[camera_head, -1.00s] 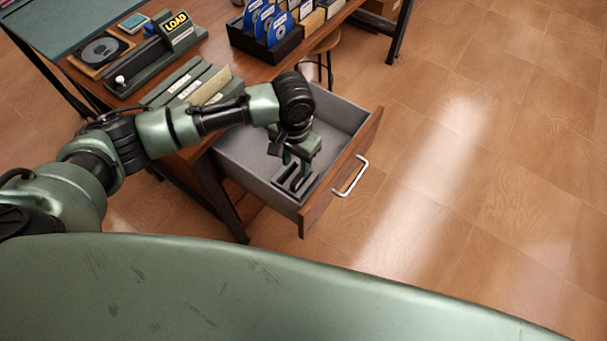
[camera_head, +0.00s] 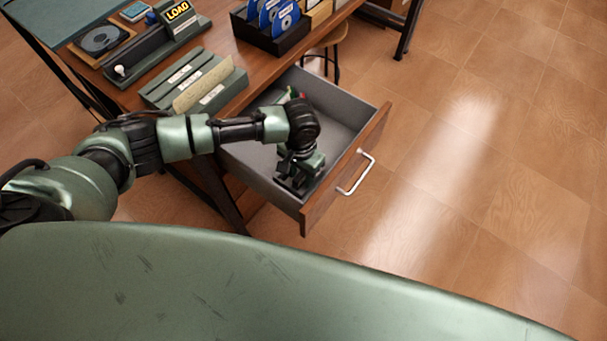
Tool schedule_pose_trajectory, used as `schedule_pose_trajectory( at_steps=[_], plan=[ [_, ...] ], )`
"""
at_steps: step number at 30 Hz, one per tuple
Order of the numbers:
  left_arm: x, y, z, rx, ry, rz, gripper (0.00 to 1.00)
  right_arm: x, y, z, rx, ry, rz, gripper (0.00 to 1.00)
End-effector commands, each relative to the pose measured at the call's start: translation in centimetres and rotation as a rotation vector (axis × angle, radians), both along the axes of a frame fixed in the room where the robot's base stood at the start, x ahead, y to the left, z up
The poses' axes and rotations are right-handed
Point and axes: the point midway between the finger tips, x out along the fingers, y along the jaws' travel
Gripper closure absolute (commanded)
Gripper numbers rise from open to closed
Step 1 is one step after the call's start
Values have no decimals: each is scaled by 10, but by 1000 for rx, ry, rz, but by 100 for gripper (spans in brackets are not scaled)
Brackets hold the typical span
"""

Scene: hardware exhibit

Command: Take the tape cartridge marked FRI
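No marking FRI can be read in the head view. An open drawer (camera_head: 349,112) with a grey inside sticks out from the desk. My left gripper (camera_head: 294,184) points down into its front left corner, at the dark slotted items that stand there. The gripper and wrist cover most of these items, so I cannot tell whether one is a tape cartridge. The fingers are too dark and hidden to show whether they are open or hold something. My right gripper is out of view.
On the wooden desk (camera_head: 228,54) stand a green rack (camera_head: 158,93) with labelled slots, a player with a LOAD sign (camera_head: 177,11) and a black box (camera_head: 286,45) of blue discs. A stool (camera_head: 341,37) stands behind the drawer. The floor at right is clear.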

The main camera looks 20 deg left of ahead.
Motion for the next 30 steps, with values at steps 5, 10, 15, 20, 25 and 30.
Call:
schedule_pose_trajectory(
  at_steps=[5, 10, 15, 20, 25, 30],
  plan=[
    [0, 0, 0, 0, 0, 0, 71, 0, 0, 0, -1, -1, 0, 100],
    [0, 0, 0, 0, 0, 0, 100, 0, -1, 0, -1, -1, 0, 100],
    [0, 0, 1, 0, 0, 0, 100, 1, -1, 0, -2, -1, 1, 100],
    [0, 0, 3, 0, -1, 0, 100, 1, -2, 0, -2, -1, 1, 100],
    [1, 0, 17, -2, -2, 1, 100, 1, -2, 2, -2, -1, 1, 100],
    [2, 0, 50, -3, -4, 0, 100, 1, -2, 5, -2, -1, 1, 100]
  ],
)
